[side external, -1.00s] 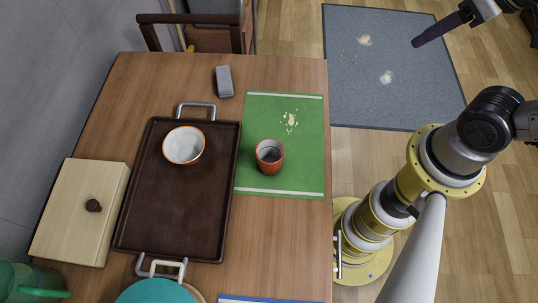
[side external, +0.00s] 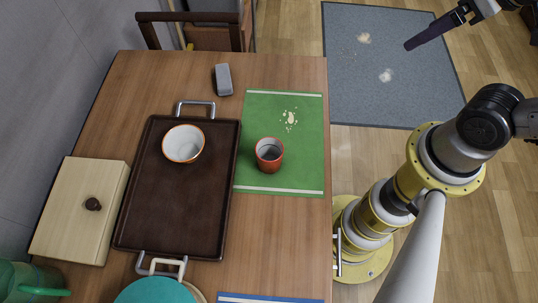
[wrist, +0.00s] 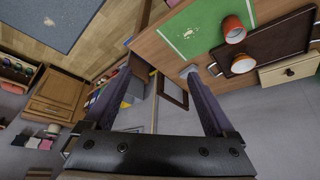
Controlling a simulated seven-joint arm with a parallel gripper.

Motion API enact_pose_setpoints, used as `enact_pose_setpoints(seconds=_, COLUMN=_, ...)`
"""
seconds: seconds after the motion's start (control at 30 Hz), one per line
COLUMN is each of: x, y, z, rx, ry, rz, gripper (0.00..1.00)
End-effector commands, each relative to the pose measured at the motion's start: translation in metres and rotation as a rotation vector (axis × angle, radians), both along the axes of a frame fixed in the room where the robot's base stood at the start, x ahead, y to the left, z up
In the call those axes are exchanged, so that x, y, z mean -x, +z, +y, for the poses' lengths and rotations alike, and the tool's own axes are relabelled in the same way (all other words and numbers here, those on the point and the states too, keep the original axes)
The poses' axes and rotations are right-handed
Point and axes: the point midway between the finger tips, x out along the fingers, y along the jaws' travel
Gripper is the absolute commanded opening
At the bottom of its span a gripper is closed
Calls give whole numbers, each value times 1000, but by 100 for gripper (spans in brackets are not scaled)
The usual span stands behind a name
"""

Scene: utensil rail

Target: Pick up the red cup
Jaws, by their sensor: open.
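The red cup (side external: 270,160) stands upright on the green mat (side external: 300,170) on the wooden table, and its pale inside shows from above. It also shows in the wrist view (wrist: 235,36), at the upper right. My gripper (side external: 408,47) is at the upper right of the side view, over the floor and grey rug, well away from the cup. In the wrist view its two dark fingers are spread wide with nothing between them.
A dark brown tray (side external: 165,215) with metal handles lies left of the mat and holds a white bowl (side external: 181,150) with an orange rim. A wooden box (side external: 75,225), a grey block (side external: 223,79) and a teal round thing (side external: 155,291) are also on the table. Pale crumbs lie on the mat.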

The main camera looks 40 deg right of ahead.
Motion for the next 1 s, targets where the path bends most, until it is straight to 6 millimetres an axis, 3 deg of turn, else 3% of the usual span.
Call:
enact_pose_setpoints(seconds=0.33, x=0, y=0, z=0, rx=16, ry=30, rz=-1, gripper=100)
enact_pose_setpoints(seconds=0.43, x=-2, y=2, z=0, rx=69, ry=127, rz=-10, gripper=100)
enact_pose_setpoints(seconds=0.53, x=-14, y=16, z=0, rx=167, ry=294, rz=-49, gripper=100)
enact_pose_setpoints(seconds=0.67, x=-47, y=28, z=9, rx=314, ry=603, rz=-43, gripper=100)
enact_pose_setpoints(seconds=0.77, x=-79, y=27, z=28, rx=416, ry=887, rz=-20, gripper=100)
enact_pose_setpoints(seconds=0.87, x=-113, y=15, z=57, rx=503, ry=1189, rz=7, gripper=100)
enact_pose_setpoints(seconds=1.0, x=-149, y=-16, z=108, rx=581, ry=1565, rz=43, gripper=100)
